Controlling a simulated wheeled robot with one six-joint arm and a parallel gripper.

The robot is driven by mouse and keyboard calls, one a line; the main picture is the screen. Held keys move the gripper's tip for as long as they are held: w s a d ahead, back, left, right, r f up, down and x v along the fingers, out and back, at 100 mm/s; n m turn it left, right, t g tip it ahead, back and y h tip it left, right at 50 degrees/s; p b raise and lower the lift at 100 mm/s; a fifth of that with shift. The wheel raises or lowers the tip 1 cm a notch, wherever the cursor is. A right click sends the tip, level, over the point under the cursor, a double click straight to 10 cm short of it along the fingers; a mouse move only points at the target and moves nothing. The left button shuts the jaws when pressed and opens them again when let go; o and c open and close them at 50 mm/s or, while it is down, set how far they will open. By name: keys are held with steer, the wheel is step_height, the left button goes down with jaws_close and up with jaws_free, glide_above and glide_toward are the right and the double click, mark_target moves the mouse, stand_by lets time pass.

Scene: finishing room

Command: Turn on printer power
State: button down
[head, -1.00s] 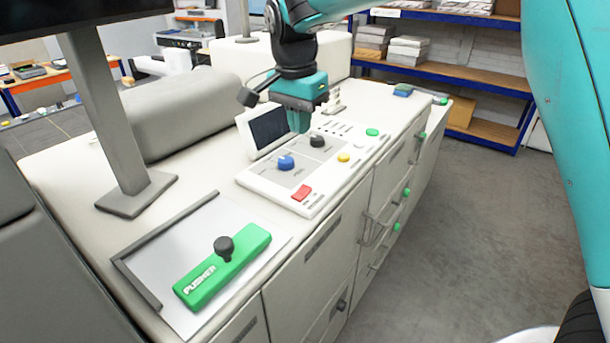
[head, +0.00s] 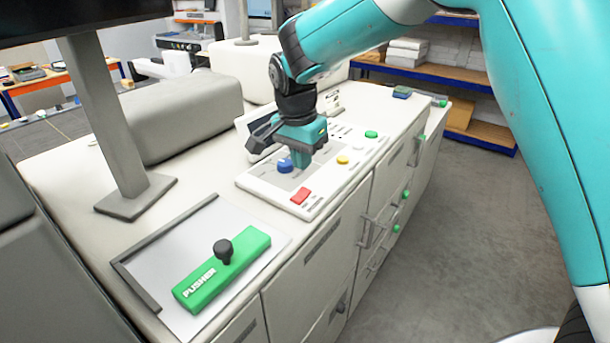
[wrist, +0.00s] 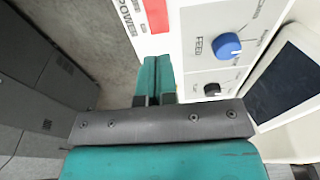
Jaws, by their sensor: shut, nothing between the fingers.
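The white control panel (head: 262,184) lies on the printer's top. The red power switch (head: 300,196) is at its near right corner; in the wrist view the red switch (wrist: 157,14) sits beside the word POWER, cut by the top edge. The blue FEED knob (head: 284,166) is to its left and behind; it also shows in the wrist view (wrist: 226,46). My gripper (head: 300,168) is shut and empty, pointing down over the panel, behind the red switch. In the wrist view its teal fingers (wrist: 158,70) are together, short of the switch. Whether they touch the panel I cannot tell.
A green pusher (head: 222,268) with a black knob lies on the metal plate in front. A monitor stand (head: 110,120) rises at the left. The small dark screen (wrist: 290,88) is behind the panel. Open floor (head: 470,240) lies to the right.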

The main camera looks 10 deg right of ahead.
mark_target(305, 189)
steer(key=f, duration=0.2)
steer(key=f+p, duration=0.1)
steer(key=f, duration=0.1)
steer(key=f+p, duration=0.1)
steer(key=f, duration=0.1)
steer(key=shift+w+d+f, duration=0.15)
steer(key=shift+w+d, duration=0.1)
